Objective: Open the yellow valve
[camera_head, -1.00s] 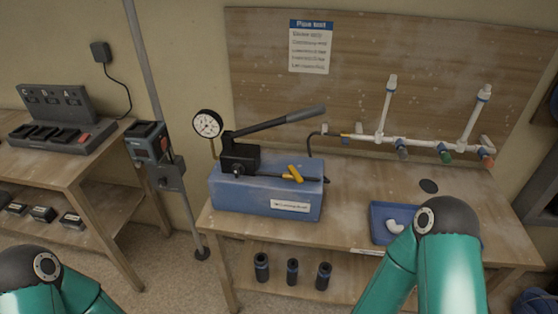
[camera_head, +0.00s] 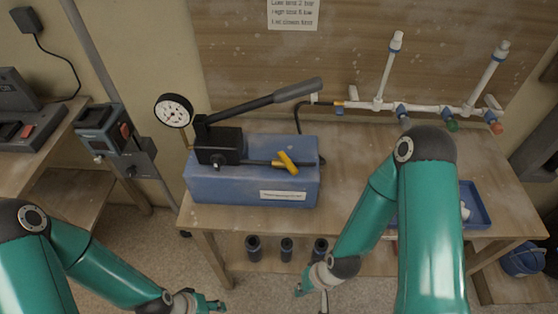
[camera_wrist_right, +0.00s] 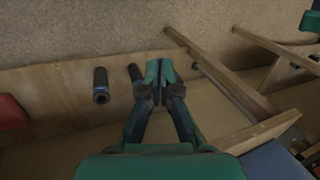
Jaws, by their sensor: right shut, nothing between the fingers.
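The yellow valve (camera_head: 288,163) is a small lever handle on the front of the blue test pump (camera_head: 228,187), tilted across its metal fitting. Nothing touches it. My right gripper (camera_head: 301,290) is low in front of the bench, below the pump and well away from the valve. In the right wrist view my right gripper (camera_wrist_right: 159,66) is shut and empty, with its fingers together, and the valve is not seen there. My left gripper (camera_head: 213,304) is at the bottom edge, left of centre, small and partly cut off; its opening is unclear.
The pump carries a round gauge (camera_head: 174,111) and a long black lever (camera_head: 265,102). White pipework (camera_head: 430,107) runs along the back right. A blue tray (camera_head: 480,212) is partly behind my right arm. Dark cylinders (camera_head: 254,248) stand on the lower shelf.

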